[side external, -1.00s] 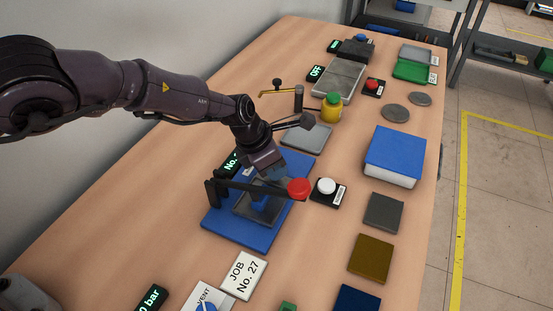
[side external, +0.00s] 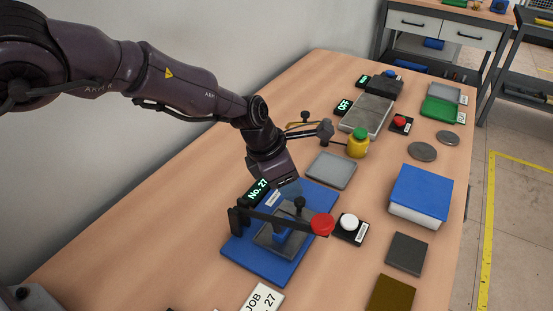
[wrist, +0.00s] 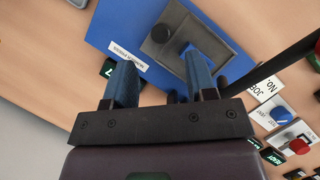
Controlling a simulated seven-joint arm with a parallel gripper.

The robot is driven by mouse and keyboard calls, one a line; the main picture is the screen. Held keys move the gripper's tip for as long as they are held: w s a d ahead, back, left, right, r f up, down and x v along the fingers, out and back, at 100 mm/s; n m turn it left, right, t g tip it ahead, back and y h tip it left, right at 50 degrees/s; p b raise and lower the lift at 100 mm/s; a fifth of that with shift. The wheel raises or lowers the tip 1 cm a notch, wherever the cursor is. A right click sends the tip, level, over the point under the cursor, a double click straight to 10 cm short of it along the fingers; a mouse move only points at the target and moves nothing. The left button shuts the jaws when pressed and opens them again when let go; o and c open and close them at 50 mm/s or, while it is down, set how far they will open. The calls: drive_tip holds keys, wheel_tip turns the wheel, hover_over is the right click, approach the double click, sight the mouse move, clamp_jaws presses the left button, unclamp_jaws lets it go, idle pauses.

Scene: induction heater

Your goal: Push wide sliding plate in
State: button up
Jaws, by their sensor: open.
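A dark grey sliding plate (side external: 268,238) with a black knob (side external: 300,203) sits on a blue base (side external: 255,262). My gripper (side external: 288,188) is open and empty, above the back part of the base, close to the knob. In the wrist view its two blue fingers (wrist: 160,80) are spread apart. I cannot tell whether a finger touches the plate.
A black lever bar (side external: 275,219) with a red knob (side external: 322,224) crosses over the base. A white button (side external: 349,221) stands to its right.

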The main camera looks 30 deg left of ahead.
drive_tip(key=v, duration=0.6)
drive_tip(key=shift+r, duration=0.2)
drive_tip(key=shift+s+a, duration=0.1)
drive_tip(key=shift+a, duration=0.05)
drive_tip(key=m+g+y, duration=0.2)
drive_tip(key=m, duration=1.3)
hover_over(300, 199)
drive_tip(key=w, duration=0.1)
wheel_tip(300, 199, down, 2)
drive_tip(key=f+m, duration=0.2)
drive_tip(key=f, duration=0.1)
drive_tip(key=f+m, duration=0.3)
drive_tip(key=s+f+m+g+y, duration=0.1)
drive_tip(key=f+m, duration=0.1)
drive_tip(key=f, duration=0.2)
